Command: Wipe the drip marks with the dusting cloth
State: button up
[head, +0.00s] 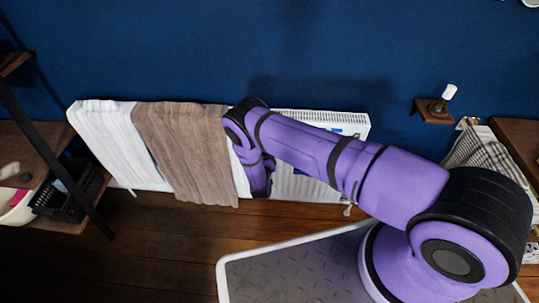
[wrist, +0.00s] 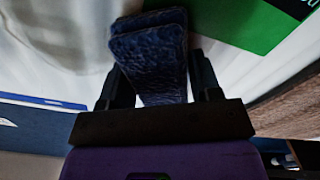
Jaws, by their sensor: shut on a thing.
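A folded dark blue cloth (wrist: 150,65), which I take for the dusting cloth, is between the two black fingers of my gripper (wrist: 157,85) in the wrist view. My gripper is shut on it, and the cloth sticks out past the fingers. In the head view the end of my arm (head: 261,178) hangs down in front of the white radiator (head: 308,184), just right of the brown towel; the cloth is not clear there. I cannot make out any drip marks in either view. A pale surface lies beyond the cloth in the wrist view; I cannot tell whether they touch.
A brown towel (head: 187,150) and a white towel (head: 120,140) hang over the radiator. A shelf (head: 45,160) with a black basket (head: 72,188) stands left. A small wall shelf (head: 432,114) is at right. A green panel (wrist: 245,22) shows close by. Wooden floor (head: 165,240) is clear.

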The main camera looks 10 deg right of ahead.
jog(key=shift+w+a, duration=0.2)
jog(key=shift+a, duration=0.3)
jog(key=shift+d, duration=0.15)
jog(key=shift+s+d, duration=0.25)
jog(key=shift+d, duration=0.45)
jog(key=shift+s+d, duration=0.25)
jog(key=shift+d, duration=0.45)
jog(key=shift+s+d, duration=0.25)
jog(key=shift+d, duration=0.45)
jog(key=shift+s+d, duration=0.25)
jog(key=shift+d, duration=0.5)
jog(key=shift+s+d, duration=0.2)
jog(key=shift+d, duration=0.55)
jog(key=shift+s+d, duration=0.25)
jog(key=shift+d, duration=0.5)
jog(key=shift+d, duration=0.1)
jog(key=shift+s+d, duration=0.25)
jog(key=shift+d, duration=0.45)
jog(key=shift+s+d, duration=0.25)
jog(key=shift+d, duration=0.5)
jog(key=shift+s+d, duration=0.25)
jog(key=shift+d, duration=0.45)
jog(key=shift+d, duration=0.15)
